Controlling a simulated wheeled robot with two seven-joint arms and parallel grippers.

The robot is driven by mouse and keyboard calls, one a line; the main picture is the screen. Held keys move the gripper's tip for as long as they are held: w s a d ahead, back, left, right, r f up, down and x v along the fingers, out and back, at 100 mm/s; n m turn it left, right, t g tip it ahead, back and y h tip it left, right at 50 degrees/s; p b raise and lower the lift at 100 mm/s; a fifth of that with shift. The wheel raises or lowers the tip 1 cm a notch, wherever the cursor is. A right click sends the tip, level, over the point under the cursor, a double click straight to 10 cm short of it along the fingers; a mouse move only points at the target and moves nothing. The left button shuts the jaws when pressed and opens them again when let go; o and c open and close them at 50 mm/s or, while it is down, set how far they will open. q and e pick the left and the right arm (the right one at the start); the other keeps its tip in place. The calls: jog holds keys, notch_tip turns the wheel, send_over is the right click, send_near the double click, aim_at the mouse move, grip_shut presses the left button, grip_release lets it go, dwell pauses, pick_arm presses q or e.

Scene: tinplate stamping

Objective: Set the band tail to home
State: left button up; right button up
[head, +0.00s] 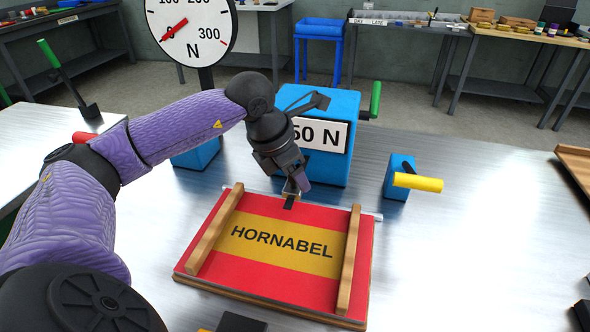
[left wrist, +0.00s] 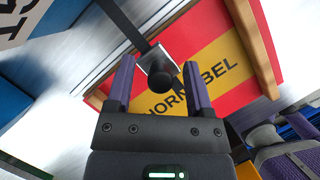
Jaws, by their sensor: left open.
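My left gripper (head: 297,184) is over the back edge of the red and yellow HORNABEL panel (head: 205,266), in front of the blue 50 N box (head: 338,168). In the left wrist view the left gripper (left wrist: 160,66) is open, its purple fingers on either side of a dark round knob (left wrist: 162,81) on a metal plate (left wrist: 156,58). Whether the fingers touch the knob I cannot tell. A black band (left wrist: 120,19) runs to the plate; a short dark piece of the band (head: 289,202) shows on the panel.
Two wooden bars (head: 348,262) flank the panel. A dial gauge (head: 190,30) marked N stands behind, its red needle pointing lower left. A blue block with a yellow handle (head: 417,182) stands to the right. A green handle (head: 375,100) juts from the blue box.

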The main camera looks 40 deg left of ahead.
pick_arm(q)
grip_shut()
dwell(0.4)
dwell(0.4)
dwell(0.6)
